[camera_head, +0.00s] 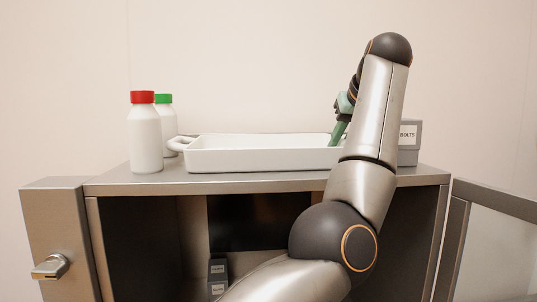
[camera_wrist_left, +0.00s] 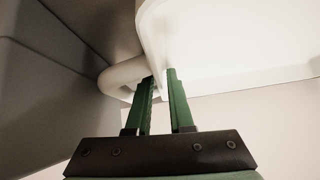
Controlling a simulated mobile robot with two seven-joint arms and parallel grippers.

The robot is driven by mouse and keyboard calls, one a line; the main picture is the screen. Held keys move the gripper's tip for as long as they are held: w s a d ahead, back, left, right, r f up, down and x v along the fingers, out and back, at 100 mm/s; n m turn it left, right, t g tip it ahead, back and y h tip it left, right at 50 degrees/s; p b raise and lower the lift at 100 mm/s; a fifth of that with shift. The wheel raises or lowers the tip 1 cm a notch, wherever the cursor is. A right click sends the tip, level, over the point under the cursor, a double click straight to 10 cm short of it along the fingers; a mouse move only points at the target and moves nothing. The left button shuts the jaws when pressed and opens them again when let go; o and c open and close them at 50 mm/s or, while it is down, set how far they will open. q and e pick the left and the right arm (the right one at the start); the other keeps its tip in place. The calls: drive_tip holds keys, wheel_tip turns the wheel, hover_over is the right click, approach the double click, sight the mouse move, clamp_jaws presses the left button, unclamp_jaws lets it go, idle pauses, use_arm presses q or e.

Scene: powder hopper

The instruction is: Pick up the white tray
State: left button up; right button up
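The white tray (camera_head: 255,158) sits level on top of the metal cabinet, its left loop handle (camera_head: 180,144) showing in the head view. My left gripper (camera_head: 339,131) is at the tray's right end, its green fingers partly hidden by my arm. In the left wrist view, the tray (camera_wrist_left: 215,50) fills the upper right, with its end handle (camera_wrist_left: 120,74) at the left. The left gripper (camera_wrist_left: 159,76) has its fingers apart, with the tray's end edge between them. I cannot tell whether either finger touches it. My right gripper is not in view.
A red-capped white bottle (camera_head: 146,138) and a green-capped one (camera_head: 168,120) stand left of the tray. A grey box labelled BOLTS (camera_head: 408,144) stands close at the right. The cabinet's top (camera_head: 230,180) has a narrow clear strip in front. An open glazed door (camera_head: 500,240) is at the right.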

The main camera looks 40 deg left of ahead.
use_arm(q)
drive_tip(key=shift+c, duration=0.2)
clamp_jaws()
idle(1.1)
